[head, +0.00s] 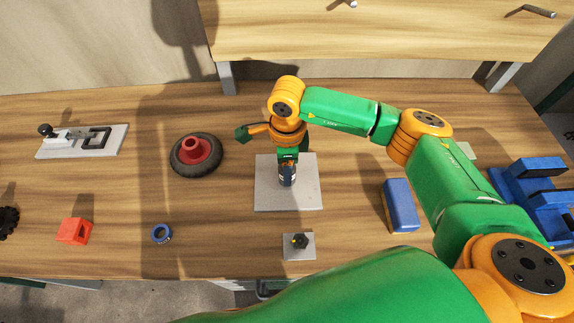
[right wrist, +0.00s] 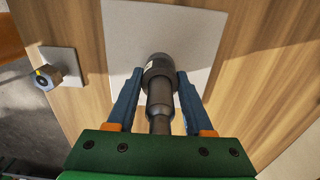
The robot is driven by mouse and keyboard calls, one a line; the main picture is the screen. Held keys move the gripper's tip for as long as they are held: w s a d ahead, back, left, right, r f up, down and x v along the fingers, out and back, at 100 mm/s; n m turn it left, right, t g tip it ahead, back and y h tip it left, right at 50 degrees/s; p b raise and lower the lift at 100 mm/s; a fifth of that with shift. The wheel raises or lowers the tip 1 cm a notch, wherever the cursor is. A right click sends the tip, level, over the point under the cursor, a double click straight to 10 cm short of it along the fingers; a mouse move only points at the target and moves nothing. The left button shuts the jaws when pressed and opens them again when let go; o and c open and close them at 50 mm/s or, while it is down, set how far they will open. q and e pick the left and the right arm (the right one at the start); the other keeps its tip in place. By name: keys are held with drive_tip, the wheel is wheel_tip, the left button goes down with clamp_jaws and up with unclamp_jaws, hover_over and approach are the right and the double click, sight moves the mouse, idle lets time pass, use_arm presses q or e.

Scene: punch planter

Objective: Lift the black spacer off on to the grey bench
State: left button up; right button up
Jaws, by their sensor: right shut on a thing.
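My right gripper (head: 287,170) is over the middle of a light grey square plate (head: 265,198) on the table. In the right wrist view my right gripper (right wrist: 159,80) has its blue fingers shut on a dark stepped cylinder (right wrist: 158,72). The cylinder is wider at its far end, with a small pale label, and narrower toward the palm. Its far end is over the grey plate (right wrist: 125,50); whether it touches the plate I cannot tell. I cannot tell whether this cylinder is the black spacer. My left gripper is not in view.
The table is wood-grained. A small grey plate with a dark hexagonal piece (head: 300,241) is in front. A wheel with red hub (head: 196,155), blue ring (head: 161,233) and red block (head: 75,231) lie left. A blue block (head: 400,205) and blue vise (head: 535,190) are right.

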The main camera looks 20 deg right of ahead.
clamp_jaws()
drive_tip(key=shift+r+p, duration=3.95)
drive_tip(key=shift+r, duration=2.1)
